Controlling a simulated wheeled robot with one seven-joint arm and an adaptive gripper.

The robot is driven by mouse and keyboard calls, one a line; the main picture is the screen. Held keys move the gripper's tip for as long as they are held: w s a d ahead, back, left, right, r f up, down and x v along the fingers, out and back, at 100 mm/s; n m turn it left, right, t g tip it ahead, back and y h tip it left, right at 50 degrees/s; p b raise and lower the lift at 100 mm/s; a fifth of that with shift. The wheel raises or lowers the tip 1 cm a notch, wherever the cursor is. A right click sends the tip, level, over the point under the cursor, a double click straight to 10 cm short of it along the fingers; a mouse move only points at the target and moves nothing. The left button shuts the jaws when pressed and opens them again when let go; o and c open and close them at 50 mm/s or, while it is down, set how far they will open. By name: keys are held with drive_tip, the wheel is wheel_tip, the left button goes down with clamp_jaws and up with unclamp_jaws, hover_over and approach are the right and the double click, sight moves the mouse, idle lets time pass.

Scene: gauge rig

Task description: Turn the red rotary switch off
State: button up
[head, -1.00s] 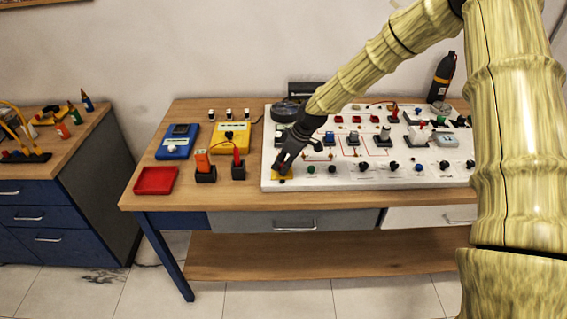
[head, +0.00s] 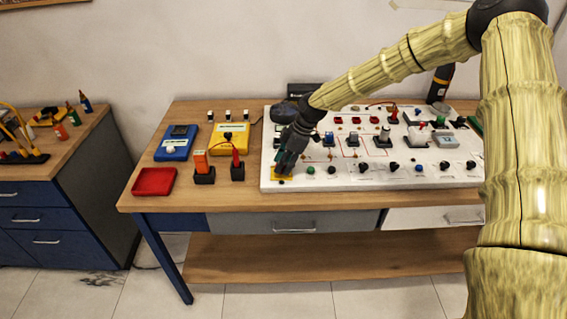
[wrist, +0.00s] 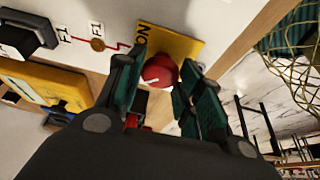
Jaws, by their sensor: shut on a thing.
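The red rotary switch (wrist: 160,72) is a round red knob with a white mark, on a yellow plate (wrist: 181,42) lettered "ON" in the wrist view. My gripper (wrist: 160,84) has its two dark green finger pads on either side of the knob, shut on it. In the head view my gripper (head: 284,169) reaches down to the yellow plate (head: 283,179) at the front left corner of the white panel (head: 340,180). The knob is hidden by my gripper in the head view.
Left of the panel on the table are a yellow meter (head: 231,138), a blue meter (head: 176,142), a red tray (head: 154,182) and an orange block (head: 201,160) in a black holder. Right of my gripper, several knobs line the panel's front edge. The table's front edge is close.

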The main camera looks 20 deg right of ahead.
drive_tip(key=o, duration=1)
drive_tip(key=shift+d, duration=0.1)
drive_tip(key=v, duration=1.2)
